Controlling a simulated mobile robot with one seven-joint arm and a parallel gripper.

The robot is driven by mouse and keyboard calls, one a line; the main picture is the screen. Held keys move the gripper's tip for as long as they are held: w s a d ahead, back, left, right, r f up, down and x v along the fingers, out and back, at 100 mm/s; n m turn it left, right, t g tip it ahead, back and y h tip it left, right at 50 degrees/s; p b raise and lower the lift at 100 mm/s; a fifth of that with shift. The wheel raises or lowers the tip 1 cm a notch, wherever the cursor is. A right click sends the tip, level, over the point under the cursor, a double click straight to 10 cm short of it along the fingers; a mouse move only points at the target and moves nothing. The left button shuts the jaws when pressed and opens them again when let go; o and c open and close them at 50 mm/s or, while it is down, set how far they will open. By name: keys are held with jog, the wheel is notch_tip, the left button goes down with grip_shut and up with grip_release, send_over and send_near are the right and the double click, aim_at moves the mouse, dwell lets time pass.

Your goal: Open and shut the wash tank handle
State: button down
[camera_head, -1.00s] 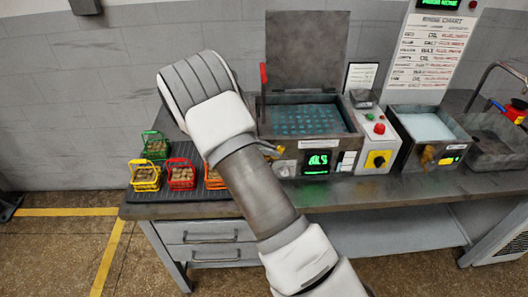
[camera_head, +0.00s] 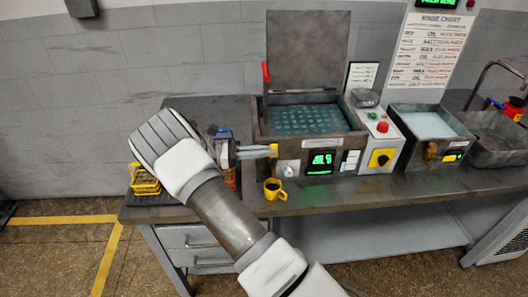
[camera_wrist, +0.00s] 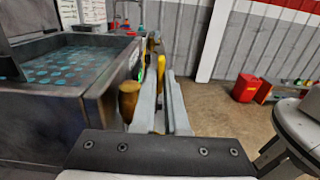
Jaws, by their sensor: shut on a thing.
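The wash tank (camera_head: 262,118) stands on the bench with its lid raised and blue-patterned contents inside; it also shows at the left of the wrist view (camera_wrist: 92,100). Its yellow handle (camera_head: 274,150) is at the tank's front left corner. My gripper (camera_head: 262,152) reaches in from the left and is shut on this handle. In the wrist view, the yellow handle (camera_wrist: 160,68) shows between the fingers (camera_wrist: 164,95). A brass-brown fitting (camera_wrist: 129,98) is just left of the fingers, beside the tank wall. The exact contact is partly hidden.
A yellow basket (camera_head: 145,180) is at the left; other baskets are hidden behind my arm. A control box (camera_head: 379,150) and second tank (camera_head: 425,128) stand to the right. A red lever (camera_head: 266,73) rises at the tank's back left.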

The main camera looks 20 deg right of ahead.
dwell(0.3)
jog(key=c, duration=0.9)
grip_release()
jog(key=shift+c, duration=0.2)
jog(key=b+v, duration=0.3)
jog(key=v, duration=1.4)
jog(key=shift+a, duration=0.2)
